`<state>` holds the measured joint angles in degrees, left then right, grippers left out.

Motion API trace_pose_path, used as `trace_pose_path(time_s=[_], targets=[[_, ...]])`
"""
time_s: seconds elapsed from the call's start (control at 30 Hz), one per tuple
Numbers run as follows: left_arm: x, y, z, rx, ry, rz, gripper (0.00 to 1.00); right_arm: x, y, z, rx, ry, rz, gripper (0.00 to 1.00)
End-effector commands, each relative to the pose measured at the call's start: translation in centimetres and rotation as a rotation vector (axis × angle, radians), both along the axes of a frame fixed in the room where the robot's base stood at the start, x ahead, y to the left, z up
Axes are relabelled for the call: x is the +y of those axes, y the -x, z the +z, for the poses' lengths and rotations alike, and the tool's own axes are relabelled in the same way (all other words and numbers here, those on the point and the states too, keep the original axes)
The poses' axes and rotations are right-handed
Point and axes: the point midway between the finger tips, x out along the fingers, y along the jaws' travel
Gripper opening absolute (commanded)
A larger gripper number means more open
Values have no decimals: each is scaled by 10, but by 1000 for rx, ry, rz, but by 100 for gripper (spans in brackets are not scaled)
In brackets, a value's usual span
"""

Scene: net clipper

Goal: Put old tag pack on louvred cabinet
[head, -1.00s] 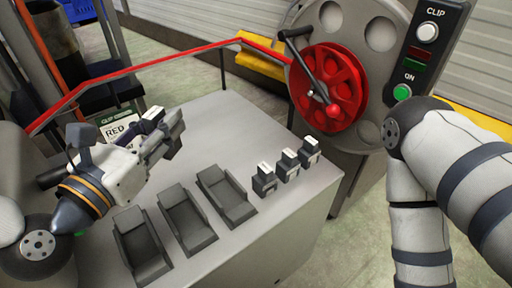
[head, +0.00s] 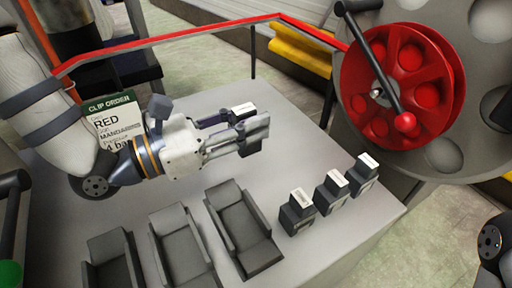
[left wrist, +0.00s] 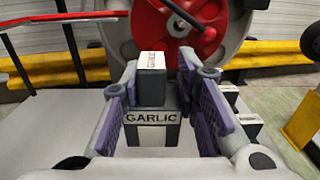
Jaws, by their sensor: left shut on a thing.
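My left gripper (head: 248,130) is shut on a small dark tag pack (head: 243,108) with a white top label, above the grey bench top. In the left wrist view the held pack (left wrist: 152,122) stands upright between the fingers, and its front label reads GARLIC. Three similar dark packs with white labels stand in a row on the bench: near (head: 298,212), middle (head: 332,192) and far (head: 363,173). I cannot make out their lettering. No louvred cabinet can be clearly identified. My right gripper is out of view.
Three empty grey sloped trays, one of them the right tray (head: 242,230), sit along the bench top (head: 300,140). A red crank wheel (head: 400,85) stands at the right. A CLIP ORDER sign (head: 110,120) reading RED is by my left arm. A red rail (head: 180,38) runs behind.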

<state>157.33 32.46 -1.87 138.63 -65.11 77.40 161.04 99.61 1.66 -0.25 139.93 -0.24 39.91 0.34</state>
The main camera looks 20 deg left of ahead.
Motion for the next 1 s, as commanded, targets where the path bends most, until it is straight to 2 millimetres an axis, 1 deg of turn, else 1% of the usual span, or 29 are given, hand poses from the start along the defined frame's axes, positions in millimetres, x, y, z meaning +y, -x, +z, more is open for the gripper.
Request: trace_pose_path(time_s=[0.03,0.1,0.2,0.43,0.53,0.6,0.8,0.93,0.97,1.0], targets=[[0,-13,-9,1,-5,-3,0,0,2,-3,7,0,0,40],[1,-26,-26,5,-3,-2,0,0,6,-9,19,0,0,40],[2,-43,-45,3,-3,-1,0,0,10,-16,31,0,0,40],[4,-63,-65,-1,0,-1,0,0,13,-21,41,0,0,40],[4,-63,-85,4,0,-1,0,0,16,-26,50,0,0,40],[4,-62,-94,2,1,-1,0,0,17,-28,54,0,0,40],[4,-63,-92,-4,1,1,0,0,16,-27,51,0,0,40],[4,-63,-95,-4,1,1,0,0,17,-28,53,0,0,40],[4,-63,-96,-3,0,1,31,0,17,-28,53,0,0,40],[4,-63,-95,-4,1,1,40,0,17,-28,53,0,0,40]])
